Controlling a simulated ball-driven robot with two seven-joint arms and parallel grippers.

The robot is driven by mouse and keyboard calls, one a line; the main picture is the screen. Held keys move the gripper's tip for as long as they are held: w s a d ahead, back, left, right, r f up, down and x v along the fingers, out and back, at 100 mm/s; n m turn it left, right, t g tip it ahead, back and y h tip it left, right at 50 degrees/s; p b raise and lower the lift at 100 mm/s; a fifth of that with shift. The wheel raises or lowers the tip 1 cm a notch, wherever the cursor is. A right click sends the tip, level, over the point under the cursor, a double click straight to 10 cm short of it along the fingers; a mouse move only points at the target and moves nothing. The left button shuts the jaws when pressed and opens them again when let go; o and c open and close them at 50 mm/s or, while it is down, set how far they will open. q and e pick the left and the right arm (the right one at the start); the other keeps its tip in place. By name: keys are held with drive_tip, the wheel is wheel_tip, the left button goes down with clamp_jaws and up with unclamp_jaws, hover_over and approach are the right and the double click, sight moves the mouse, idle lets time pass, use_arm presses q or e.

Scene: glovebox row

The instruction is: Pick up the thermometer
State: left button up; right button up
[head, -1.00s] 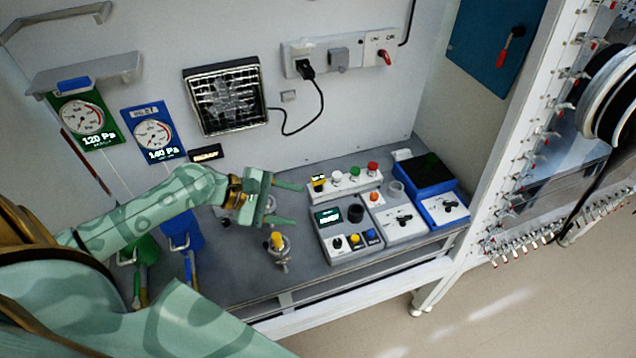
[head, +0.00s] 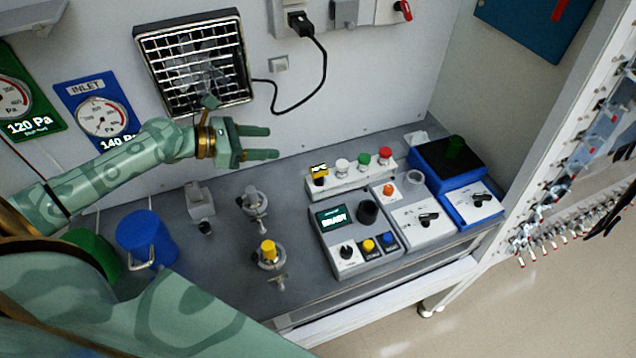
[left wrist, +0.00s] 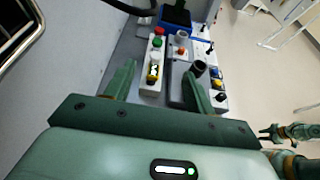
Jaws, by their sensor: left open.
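A grey control box with a display (head: 334,217), a white switch box (head: 408,228) and a blue box (head: 445,165) stand right of the device. A yellow-topped valve (head: 268,252) stands in front. A blue bucket (head: 146,238) is at left. The back wall is close behind my left gripper.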

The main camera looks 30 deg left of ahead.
use_arm(q)
drive_tip(key=b, duration=0.7)
approach(326, 171)
drive_tip(key=s+a, duration=0.2)
drive_tip(key=a, duration=0.3)
drive_tip(key=b+x, duration=0.1)
drive_tip(key=x, duration=0.9)
drive_tip(key=shift+d+r, duration=0.1)
drive_tip(key=shift+d, duration=0.15)
drive_tip(key=b+x, duration=0.1)
drive_tip(key=x, duration=0.4)
drive_tip(key=shift+w+d+f, duration=0.1)
drive_tip(key=shift+d+f, duration=0.15)
drive_tip(key=shift+d, duration=0.2)
drive_tip(key=shift+c, duration=0.6)
drive_tip(key=c, duration=1)
